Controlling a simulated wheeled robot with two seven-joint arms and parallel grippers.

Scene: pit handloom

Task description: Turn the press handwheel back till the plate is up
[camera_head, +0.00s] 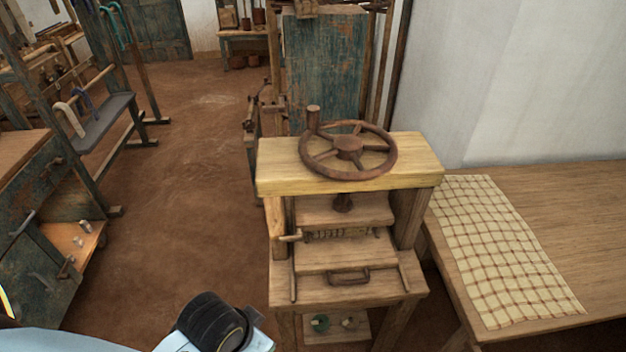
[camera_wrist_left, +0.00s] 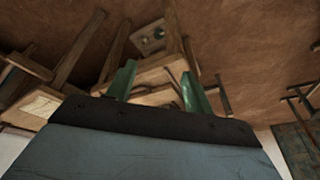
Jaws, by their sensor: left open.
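The press (camera_head: 415,165) is a wooden frame with a thick top beam. Its brown handwheel (camera_head: 348,148) lies flat on top, with an upright knob (camera_head: 313,118) at the wheel's far left. A dark screw (camera_head: 343,202) comes down below the beam to a wooden plate (camera_head: 318,212). A bar with a ridged middle (camera_head: 342,234) lies just under the plate's front, above a lower board (camera_head: 330,255). My left gripper (camera_wrist_left: 157,80) shows in the left wrist view with two green fingers apart and nothing between them. It is away from the handwheel. My right gripper is not in view.
A wooden table (camera_head: 575,220) with a checked cloth (camera_head: 500,245) stands right of the press, by a white wall. A teal cabinet (camera_head: 325,70) stands behind it. A bench and loom frame (camera_head: 105,125) are at left. The earthen floor between (camera_head: 180,190) is clear.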

